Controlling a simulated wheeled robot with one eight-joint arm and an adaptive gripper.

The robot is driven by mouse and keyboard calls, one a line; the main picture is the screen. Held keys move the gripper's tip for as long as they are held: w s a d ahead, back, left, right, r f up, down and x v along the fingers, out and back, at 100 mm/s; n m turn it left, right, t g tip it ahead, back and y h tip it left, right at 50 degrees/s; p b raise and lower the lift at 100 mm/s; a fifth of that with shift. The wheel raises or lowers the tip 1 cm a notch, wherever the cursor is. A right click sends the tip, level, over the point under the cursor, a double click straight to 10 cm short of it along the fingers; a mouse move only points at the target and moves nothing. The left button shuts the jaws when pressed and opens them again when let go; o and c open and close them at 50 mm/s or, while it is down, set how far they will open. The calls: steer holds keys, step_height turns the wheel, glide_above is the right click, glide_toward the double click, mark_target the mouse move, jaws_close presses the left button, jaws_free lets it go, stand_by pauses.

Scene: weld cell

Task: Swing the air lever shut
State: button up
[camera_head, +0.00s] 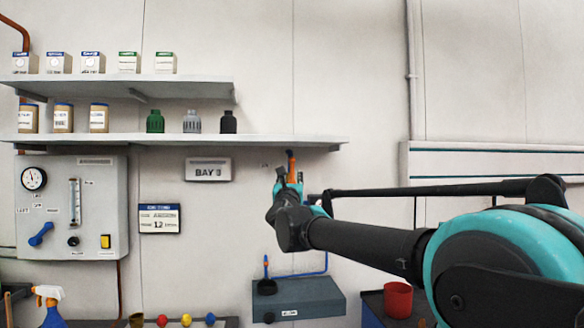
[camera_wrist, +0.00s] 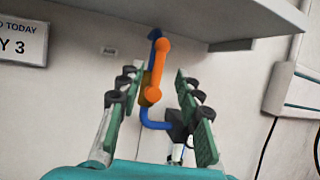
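The air lever (camera_wrist: 156,70) is an orange handle at a blue pipe (camera_wrist: 152,122) on the wall, under the shelf. In the wrist view it stands nearly upright, roughly in line with the pipe. In the head view the orange handle (camera_head: 291,161) shows just above my gripper (camera_head: 287,186); the arm hides the parts below it. In the wrist view my gripper (camera_wrist: 154,78) is open, with one green-padded finger on each side of the lever and visible gaps between. A small label (camera_wrist: 109,51), too blurred to read, is on the wall left of the lever.
The lower shelf (camera_head: 200,140) hangs above the lever; its underside (camera_wrist: 215,25) is close over the gripper. A wall panel (camera_head: 97,215) with a gauge and a blue handle (camera_head: 41,234) is at left. A grey box (camera_head: 310,300) and red cup (camera_head: 398,299) are below.

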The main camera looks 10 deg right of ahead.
mark_target(292, 167)
steer(key=x, duration=0.9)
jaws_close()
